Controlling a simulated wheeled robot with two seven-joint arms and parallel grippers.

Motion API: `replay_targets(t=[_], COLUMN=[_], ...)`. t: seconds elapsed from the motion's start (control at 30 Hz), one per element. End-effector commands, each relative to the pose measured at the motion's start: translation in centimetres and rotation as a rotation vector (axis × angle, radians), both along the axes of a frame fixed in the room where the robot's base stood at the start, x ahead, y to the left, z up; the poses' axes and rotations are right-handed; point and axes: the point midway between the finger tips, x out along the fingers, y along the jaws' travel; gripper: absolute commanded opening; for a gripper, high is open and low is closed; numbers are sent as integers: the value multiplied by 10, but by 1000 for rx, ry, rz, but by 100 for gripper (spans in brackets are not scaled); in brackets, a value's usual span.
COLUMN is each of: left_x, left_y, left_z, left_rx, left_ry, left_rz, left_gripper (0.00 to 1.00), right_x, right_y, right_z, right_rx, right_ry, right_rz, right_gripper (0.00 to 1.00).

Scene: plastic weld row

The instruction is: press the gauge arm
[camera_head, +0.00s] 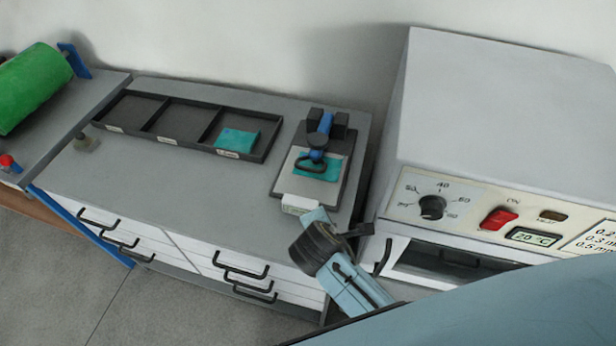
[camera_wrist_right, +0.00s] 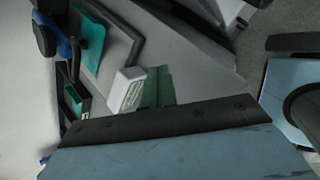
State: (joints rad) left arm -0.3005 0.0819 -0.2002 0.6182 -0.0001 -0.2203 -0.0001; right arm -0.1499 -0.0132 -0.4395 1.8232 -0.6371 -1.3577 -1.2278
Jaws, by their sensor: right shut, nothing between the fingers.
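The gauge (camera_head: 345,190) stands on the right end of the grey worktop, with a dark base and a light plate. Its blue gauge arm (camera_head: 320,138) ends in a dark loop over a teal sheet (camera_head: 330,172) lying on the plate. A white readout box (camera_head: 297,204) sits at the gauge's front. My right gripper (camera_head: 312,215) is shut and empty, close beside the readout box in front of the gauge and apart from the gauge arm. In the right wrist view, the blue arm (camera_wrist_right: 64,47) is at upper left, near the teal sheet (camera_wrist_right: 92,45). My left gripper is out of view.
A dark three-compartment tray (camera_head: 145,124) holds a teal piece (camera_head: 238,140) in its right compartment. A white oven (camera_head: 500,110) with a dial and red switch stands at right. A green roll (camera_head: 32,85) is at far left. The worktop before the tray is mostly clear.

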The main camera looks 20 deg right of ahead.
Motion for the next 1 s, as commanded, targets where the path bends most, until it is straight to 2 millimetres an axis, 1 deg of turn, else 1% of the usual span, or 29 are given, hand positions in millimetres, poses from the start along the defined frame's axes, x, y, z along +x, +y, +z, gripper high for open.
replay_targets(t=[0.03,0.13,0.23,0.3,0.37,0.5,0.77,0.87,1.0], left_x=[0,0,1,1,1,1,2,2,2], left_y=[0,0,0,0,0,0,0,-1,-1], left_z=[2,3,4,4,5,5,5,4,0], left_rx=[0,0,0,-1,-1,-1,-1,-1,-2], left_ry=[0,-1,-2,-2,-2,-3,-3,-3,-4], left_rz=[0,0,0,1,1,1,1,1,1], left_gripper=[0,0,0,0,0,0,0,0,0], right_x=[17,42,60,68,73,77,77,80,92], right_y=[10,24,36,41,45,47,47,45,36], right_z=[9,27,41,49,54,58,57,55,44], right_rx=[-108,-334,-515,-605,-658,-709,-707,-707,-707], right_ry=[6,29,54,68,77,87,88,87,89], right_rz=[115,319,463,529,566,598,598,597,596], right_gripper=[0,0,0,0,0,0,0,0,0])
